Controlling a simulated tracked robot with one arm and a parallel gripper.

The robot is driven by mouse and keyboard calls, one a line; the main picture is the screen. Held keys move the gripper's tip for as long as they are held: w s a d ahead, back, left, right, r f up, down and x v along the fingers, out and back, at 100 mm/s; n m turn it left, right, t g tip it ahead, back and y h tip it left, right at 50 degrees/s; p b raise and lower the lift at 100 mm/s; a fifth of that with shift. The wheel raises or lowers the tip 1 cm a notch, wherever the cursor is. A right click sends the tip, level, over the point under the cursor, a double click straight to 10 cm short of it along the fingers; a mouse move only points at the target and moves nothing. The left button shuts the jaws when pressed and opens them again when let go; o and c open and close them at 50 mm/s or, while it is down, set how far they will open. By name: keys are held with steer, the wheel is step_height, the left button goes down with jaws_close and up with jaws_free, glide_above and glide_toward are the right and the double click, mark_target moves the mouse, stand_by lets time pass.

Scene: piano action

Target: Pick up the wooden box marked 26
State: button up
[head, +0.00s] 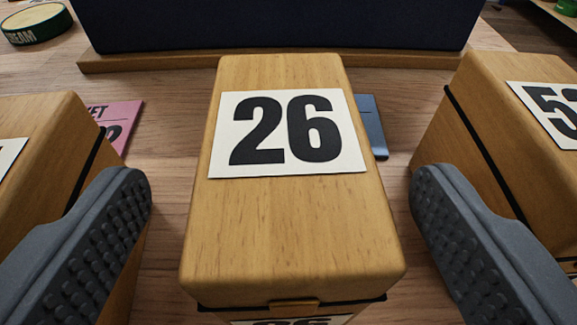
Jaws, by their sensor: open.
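The wooden box marked 26 (290,220) stands upright on the wooden table in the middle of the head view. A white label with a black 26 is on its lid, and part of a second label shows on its front below. My gripper (282,210) is open, with one grey studded finger on each side of the box. Both fingers show gaps to the box and do not touch it. The lower part of the box is cut off by the picture's bottom edge.
Another wooden box (40,125) stands close at left, and one with a label starting with 5 (490,120) at right. A pink card (122,118) and a blue-grey object (371,125) lie behind. A dark blue block on a wooden base (280,25) spans the back. A green-rimmed round tin (36,25) sits far left.

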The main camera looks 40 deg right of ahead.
mark_target(288, 154)
steer(key=b+x, duration=0.1)
steer(key=x, duration=0.3)
steer(key=shift+w+d+f, duration=0.1)
steer(key=shift+d, duration=0.2)
steer(key=c, duration=1.3)
steer(key=shift+o, duration=0.2)
